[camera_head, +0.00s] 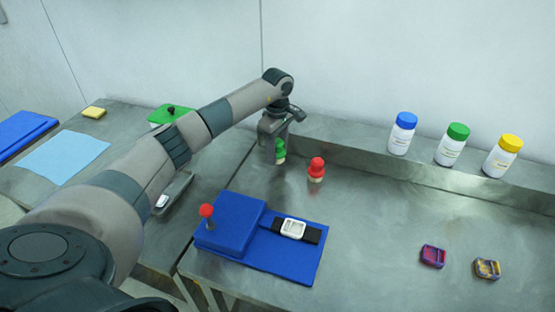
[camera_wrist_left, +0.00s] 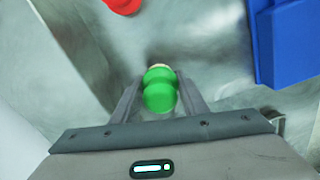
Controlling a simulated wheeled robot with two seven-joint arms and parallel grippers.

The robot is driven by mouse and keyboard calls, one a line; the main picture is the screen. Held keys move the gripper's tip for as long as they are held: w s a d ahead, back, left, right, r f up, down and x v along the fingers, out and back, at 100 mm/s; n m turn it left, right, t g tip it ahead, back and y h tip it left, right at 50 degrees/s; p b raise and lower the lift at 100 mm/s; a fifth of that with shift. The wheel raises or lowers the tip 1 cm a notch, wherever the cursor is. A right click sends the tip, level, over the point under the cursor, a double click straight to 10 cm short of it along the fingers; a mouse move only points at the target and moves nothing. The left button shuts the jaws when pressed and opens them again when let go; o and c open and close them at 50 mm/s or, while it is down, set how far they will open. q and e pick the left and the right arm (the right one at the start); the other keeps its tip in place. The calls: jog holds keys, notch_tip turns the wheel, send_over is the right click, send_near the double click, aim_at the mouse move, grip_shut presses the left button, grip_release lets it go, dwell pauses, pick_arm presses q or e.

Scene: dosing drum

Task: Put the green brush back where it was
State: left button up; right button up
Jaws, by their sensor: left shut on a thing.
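The green brush (camera_head: 281,152) has a rounded green handle and a pale lower end. My left gripper (camera_head: 274,155) is shut on it, pointing down over the back left of the steel table. In the left wrist view the green brush (camera_wrist_left: 160,92) sits between the two fingers of the left gripper (camera_wrist_left: 160,95). I cannot tell whether its lower end touches the table. A red brush (camera_head: 316,169) of like shape stands upright just right of the gripper, and its red top shows in the left wrist view (camera_wrist_left: 122,5). My right gripper is not in view.
A blue device (camera_head: 232,222) with a red-knobbed lever (camera_head: 206,212) and a white frame (camera_head: 292,229) is in front. Bottles with blue (camera_head: 403,134), green (camera_head: 451,145) and yellow (camera_head: 502,156) caps stand along the back. Two small trays (camera_head: 433,256) (camera_head: 487,268) lie at right. The table's middle is clear.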

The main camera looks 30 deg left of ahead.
aim_at(277, 160)
pick_arm(q)
notch_tip(277, 160, down, 3)
jog(key=shift+r+p, duration=0.15)
jog(key=shift+p, duration=0.65)
jog(key=shift+f, duration=0.5)
jog(key=shift+f, duration=0.15)
jog(key=o, duration=1)
jog(key=shift+o, duration=0.2)
